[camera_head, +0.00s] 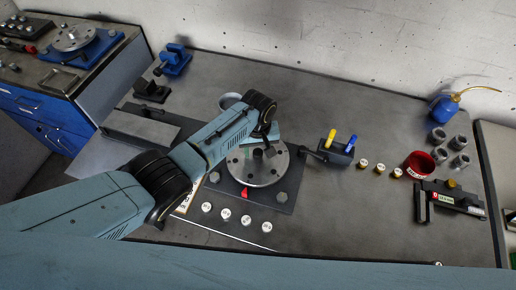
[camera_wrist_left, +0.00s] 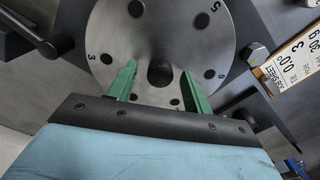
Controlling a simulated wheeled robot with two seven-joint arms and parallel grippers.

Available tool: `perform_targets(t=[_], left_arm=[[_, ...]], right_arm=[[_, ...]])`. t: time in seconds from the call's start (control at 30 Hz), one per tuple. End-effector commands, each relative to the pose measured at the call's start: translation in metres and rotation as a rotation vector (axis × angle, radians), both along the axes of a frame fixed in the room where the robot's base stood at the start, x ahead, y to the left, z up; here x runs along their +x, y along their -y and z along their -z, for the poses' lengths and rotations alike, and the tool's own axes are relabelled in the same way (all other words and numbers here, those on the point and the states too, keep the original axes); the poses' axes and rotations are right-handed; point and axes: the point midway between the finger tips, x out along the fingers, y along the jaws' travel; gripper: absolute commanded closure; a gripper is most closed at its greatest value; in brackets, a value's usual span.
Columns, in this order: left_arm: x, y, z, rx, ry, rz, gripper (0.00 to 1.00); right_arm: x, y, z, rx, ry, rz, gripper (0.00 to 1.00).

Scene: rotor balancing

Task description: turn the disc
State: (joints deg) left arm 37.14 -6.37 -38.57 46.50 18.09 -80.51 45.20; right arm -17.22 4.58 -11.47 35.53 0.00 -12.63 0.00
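The disc (camera_head: 258,172) is a round grey metal plate lying flat on a dark base plate in the middle of the bench. In the left wrist view the disc (camera_wrist_left: 188,38) shows a ring of holes with numbers such as 3, 5 and 6, and a dark round centre. My left gripper (camera_head: 262,148) is over the disc. In the left wrist view its two green fingers (camera_wrist_left: 161,72) are spread on either side of the dark centre, with nothing between them. Whether they touch the disc cannot be told. My right gripper is not in view.
A red pointer (camera_head: 245,192) sits at the disc's front edge. Several small silver weights (camera_head: 224,215) stand in front. A block with yellow and blue handles (camera_head: 336,152), brass weights (camera_head: 379,169) and a red cup (camera_head: 420,163) are to the right. A paper label (camera_wrist_left: 292,58) lies beside the base.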

Motion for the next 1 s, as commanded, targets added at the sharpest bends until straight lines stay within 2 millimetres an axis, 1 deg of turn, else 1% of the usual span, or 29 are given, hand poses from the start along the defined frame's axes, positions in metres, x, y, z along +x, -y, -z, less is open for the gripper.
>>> perform_targets(t=[0.17, 0.27, 0.37, 0.5, 0.7, 0.83, 1.0], left_arm=[[0.000, 0.000, -0.002, 0.001, -0.002, 0.000, 0.50], [0.000, 0.000, -0.012, -0.002, 0.000, 0.000, 0.50], [0.000, 0.000, -0.029, -0.002, 0.000, -0.001, 0.50], [0.000, 0.000, -0.060, -0.002, 0.003, 0.000, 0.50], [0.000, 0.000, -0.102, -0.001, 0.002, 0.001, 0.50], [0.000, 0.000, -0.121, -0.001, 0.002, 0.000, 0.50], [0.000, 0.000, -0.133, 0.000, 0.000, 0.000, 0.50]], right_arm=[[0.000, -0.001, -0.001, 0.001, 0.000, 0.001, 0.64], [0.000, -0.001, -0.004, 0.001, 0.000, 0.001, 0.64], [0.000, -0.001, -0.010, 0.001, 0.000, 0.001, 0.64], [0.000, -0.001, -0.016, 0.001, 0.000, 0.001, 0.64], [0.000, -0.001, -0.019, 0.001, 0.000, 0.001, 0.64], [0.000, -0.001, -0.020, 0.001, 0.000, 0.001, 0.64], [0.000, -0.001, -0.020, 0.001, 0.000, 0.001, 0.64]])
